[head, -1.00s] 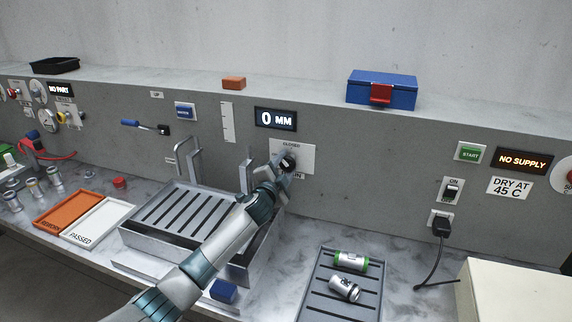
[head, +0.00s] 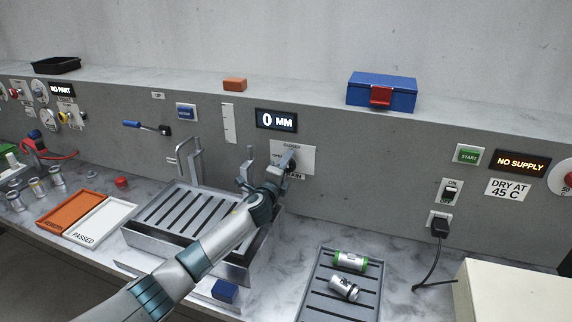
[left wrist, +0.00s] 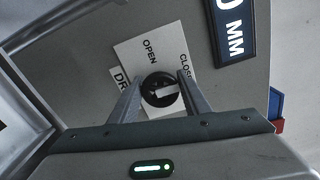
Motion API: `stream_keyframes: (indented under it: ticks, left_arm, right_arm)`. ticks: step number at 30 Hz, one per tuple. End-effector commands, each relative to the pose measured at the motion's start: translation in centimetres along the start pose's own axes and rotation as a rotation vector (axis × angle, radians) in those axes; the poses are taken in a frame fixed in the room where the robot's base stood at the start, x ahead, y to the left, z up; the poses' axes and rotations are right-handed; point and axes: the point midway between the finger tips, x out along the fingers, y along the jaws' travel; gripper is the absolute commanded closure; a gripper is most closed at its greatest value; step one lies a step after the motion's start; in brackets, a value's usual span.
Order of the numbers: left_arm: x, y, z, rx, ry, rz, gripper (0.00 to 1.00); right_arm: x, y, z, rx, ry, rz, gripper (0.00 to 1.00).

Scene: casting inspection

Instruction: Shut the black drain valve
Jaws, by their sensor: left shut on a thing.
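The black drain valve (left wrist: 152,80) is a round knob with a white mark, on a white wall plate (left wrist: 133,52). The plate reads OPEN and CLOSED, with part of DRAIN showing. In the left wrist view my left gripper (left wrist: 158,92) has one finger on each side of the knob and is shut on it. The mark's exact setting is hard to tell. In the head view my left gripper (head: 282,172) is at the plate (head: 306,156) and covers most of the knob. My right gripper is out of view.
A slotted metal tank (head: 150,240) with a bent pipe (head: 196,160) stands left of the plate, below my left arm. A display (head: 276,119) above the plate reads 0 MM. A rack (head: 345,290) with two cylindrical parts lies at the right. Bare counter lies between tank and rack.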

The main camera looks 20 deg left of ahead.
Motion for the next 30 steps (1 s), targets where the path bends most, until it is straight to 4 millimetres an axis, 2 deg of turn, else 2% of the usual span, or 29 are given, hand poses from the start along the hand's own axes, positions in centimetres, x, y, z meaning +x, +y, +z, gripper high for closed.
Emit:
stream_keyframes:
  ticks: [12, 13, 15, 30]
  left_arm:
    - [-0.04, 0.16, -0.10, 0.013, 0.001, 0.002, 0.79]
    - [-0.04, 0.16, -0.10, 0.013, 0.001, 0.002, 0.55]
    - [-0.04, 0.16, -0.10, 0.013, 0.001, 0.002, 0.38]
    - [-0.50, 0.16, 0.04, 0.011, 0.000, 0.001, 0.38]
  right_arm:
    - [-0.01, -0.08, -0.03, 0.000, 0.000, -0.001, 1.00]
    - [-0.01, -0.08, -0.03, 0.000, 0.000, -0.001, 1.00]
    - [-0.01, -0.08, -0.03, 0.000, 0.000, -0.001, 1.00]
    - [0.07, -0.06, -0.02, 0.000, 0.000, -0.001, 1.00]
